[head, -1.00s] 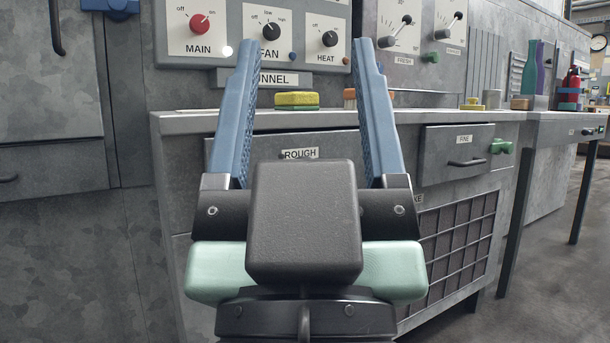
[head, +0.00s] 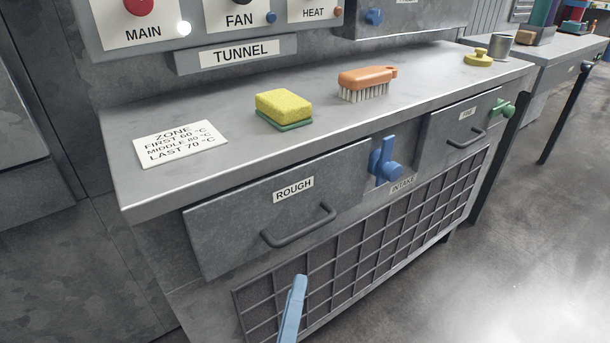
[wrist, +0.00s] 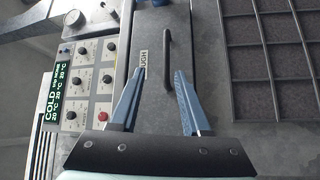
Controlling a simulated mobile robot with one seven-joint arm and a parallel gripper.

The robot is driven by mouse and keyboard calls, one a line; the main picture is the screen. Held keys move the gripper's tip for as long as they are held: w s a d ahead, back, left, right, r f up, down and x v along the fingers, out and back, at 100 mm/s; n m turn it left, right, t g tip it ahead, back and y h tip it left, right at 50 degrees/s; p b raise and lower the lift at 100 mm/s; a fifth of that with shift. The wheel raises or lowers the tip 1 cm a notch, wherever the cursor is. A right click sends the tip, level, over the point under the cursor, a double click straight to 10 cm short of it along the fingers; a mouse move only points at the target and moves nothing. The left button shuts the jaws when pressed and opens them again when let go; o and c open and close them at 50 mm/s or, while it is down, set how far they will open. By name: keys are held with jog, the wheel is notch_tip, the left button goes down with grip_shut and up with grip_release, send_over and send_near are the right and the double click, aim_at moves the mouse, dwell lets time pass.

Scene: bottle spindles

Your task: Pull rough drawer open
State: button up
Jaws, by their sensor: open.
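The grey rough drawer (head: 235,232) looks shut under the bench top, with a ROUGH label and a dark bar handle (head: 300,226) on its front. In the head view only one blue finger of my gripper (head: 293,308) shows, at the bottom edge below the handle. In the wrist view my gripper (wrist: 160,73) is open and empty, its two blue fingers pointing at the drawer front. There the handle (wrist: 167,58) appears upright, ahead of the gap between the fingertips. I see no contact with it; the exact distance is unclear.
A blue latch-like part (head: 384,162) sits right of the rough drawer, before the fine drawer (head: 450,143). The intake grille (head: 360,250) lies below. A sponge (head: 284,106), brush (head: 365,82) and zone card (head: 180,143) rest on the bench. Open floor lies at right.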

aim_at(305, 228)
jog(key=shift+n, duration=0.7)
jog(key=p+x, duration=0.1)
jog(key=x, duration=0.3)
jog(key=p+x, duration=0.1)
jog(key=x, duration=0.3)
jog(key=a+f+p+x, duration=0.1)
jog(key=x, duration=0.3)
jog(key=shift+w, duration=0.35)
grip_shut()
dwell(0.4)
